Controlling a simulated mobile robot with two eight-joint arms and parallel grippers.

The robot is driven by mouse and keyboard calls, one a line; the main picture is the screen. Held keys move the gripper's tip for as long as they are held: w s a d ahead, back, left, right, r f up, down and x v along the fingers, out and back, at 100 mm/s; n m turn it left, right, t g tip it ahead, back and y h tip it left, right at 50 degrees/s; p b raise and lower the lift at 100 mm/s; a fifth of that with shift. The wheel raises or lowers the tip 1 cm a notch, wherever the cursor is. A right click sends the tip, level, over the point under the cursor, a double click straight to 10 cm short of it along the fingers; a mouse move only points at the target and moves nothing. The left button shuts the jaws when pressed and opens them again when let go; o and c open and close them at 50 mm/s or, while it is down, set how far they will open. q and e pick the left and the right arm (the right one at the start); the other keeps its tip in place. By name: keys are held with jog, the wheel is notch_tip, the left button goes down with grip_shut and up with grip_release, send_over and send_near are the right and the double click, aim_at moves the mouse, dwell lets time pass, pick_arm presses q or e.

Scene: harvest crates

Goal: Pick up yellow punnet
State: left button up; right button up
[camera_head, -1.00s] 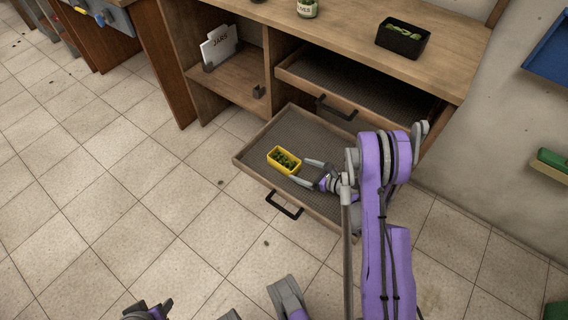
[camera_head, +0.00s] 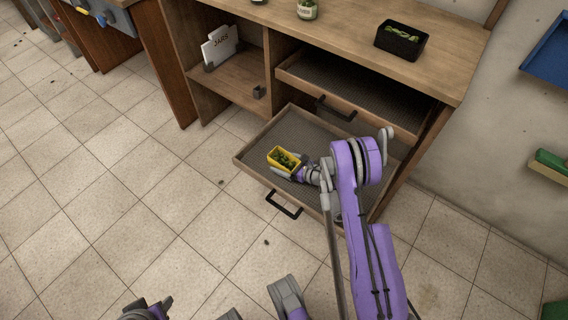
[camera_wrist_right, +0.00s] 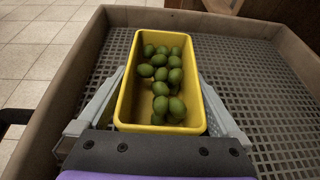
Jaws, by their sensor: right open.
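The yellow punnet (camera_head: 284,154) holds several green fruits and stands in the open lower drawer (camera_head: 318,135), towards its left part. In the right wrist view the punnet (camera_wrist_right: 124,110) fills the middle, upright on the drawer's mesh floor. My right gripper (camera_head: 286,165) is open around the punnet, with one finger on each side of it. In the right wrist view the fingers (camera_wrist_right: 160,105) lie along its two long walls; I cannot tell whether they touch it. My left gripper (camera_head: 146,310) shows only partly at the bottom edge, and its fingers are unclear.
An upper drawer (camera_head: 300,72) is partly open above the lower one. A black punnet (camera_head: 383,40) of green produce and a jar (camera_head: 307,10) stand on the wooden counter. A folder marked JARS (camera_head: 221,44) sits on the left shelf.

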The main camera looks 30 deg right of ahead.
jog(key=shift+r, duration=0.1)
jog(key=c, duration=1.2)
